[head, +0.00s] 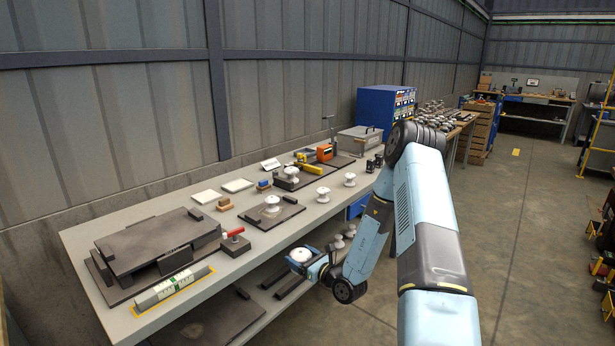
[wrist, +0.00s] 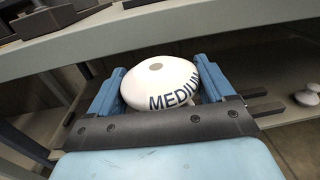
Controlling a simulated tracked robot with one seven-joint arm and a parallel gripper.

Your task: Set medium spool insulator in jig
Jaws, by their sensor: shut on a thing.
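The medium spool insulator (wrist: 160,82) is white, round and marked "MEDIUM" in the wrist view. My gripper (wrist: 158,95) is shut on it, with a blue finger on each side. In the head view the held insulator (head: 300,254) and my gripper (head: 308,262) are in front of the bench's front edge, apart from the bench top. A dark plate (head: 272,212) on the bench bears a white spool insulator (head: 272,205). Another dark board (head: 300,178) farther back bears a white insulator (head: 292,173). I cannot tell which of these is the jig.
The grey bench (head: 220,275) runs along the wall. Two white insulators stand loose, one near the front edge (head: 323,194) and one behind (head: 350,179).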

